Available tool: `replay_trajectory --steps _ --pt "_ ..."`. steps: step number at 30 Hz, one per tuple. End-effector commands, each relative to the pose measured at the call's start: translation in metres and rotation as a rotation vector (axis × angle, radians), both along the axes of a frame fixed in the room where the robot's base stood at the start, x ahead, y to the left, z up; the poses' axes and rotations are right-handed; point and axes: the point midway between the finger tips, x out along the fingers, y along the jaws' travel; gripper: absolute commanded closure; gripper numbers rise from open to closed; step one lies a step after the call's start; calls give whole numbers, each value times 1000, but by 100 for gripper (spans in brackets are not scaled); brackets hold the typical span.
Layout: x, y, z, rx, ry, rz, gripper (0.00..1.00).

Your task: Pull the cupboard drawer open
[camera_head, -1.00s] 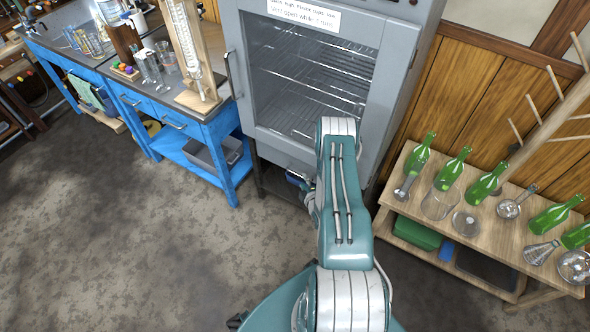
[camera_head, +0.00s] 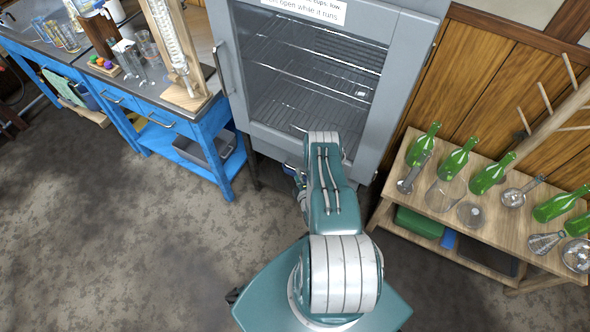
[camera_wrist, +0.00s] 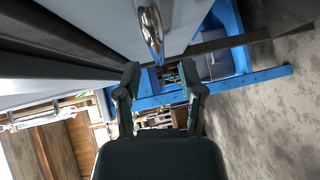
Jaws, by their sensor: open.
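The cupboard (camera_head: 228,60) is a tall grey cabinet with a glass door in the head view. Its grey drawer front (camera_head: 272,150) lies below the door, partly hidden behind my arm; it looks closed. In the wrist view a shiny metal bar handle (camera_wrist: 151,35), which looks like the drawer's, sticks out from a grey front at the top. My gripper (camera_wrist: 160,78) is open, with its two dark fingers apart. The handle's near end appears just above the gap between the fingertips; I cannot tell whether they touch it.
A blue workbench (camera_head: 212,125) with glassware stands left of the cupboard. A wooden bench (camera_head: 455,215) with green bottles and flasks stands to the right, close to the cupboard. The concrete floor at front left (camera_head: 100,240) is clear.

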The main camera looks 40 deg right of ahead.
Motion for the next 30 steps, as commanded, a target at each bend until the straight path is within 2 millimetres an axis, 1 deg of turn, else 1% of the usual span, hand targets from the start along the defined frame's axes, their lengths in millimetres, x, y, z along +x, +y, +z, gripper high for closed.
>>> replay_trajectory --steps 1,6,10,16,17,18,20,21,30 --pt "8 -3 -1 -2 -2 1 49" --pt "26 -9 -3 -2 0 0 49" --pt "30 -10 -3 -3 0 -1 49" --pt "30 -11 -4 -1 1 -1 49" --pt "30 -11 -4 -1 1 -1 53" --pt "30 -11 -4 -1 1 -1 71" --pt "30 -11 -4 -1 1 -1 98" --pt "30 -11 -4 -1 1 -1 100" --pt "30 -12 -5 0 4 -4 100"
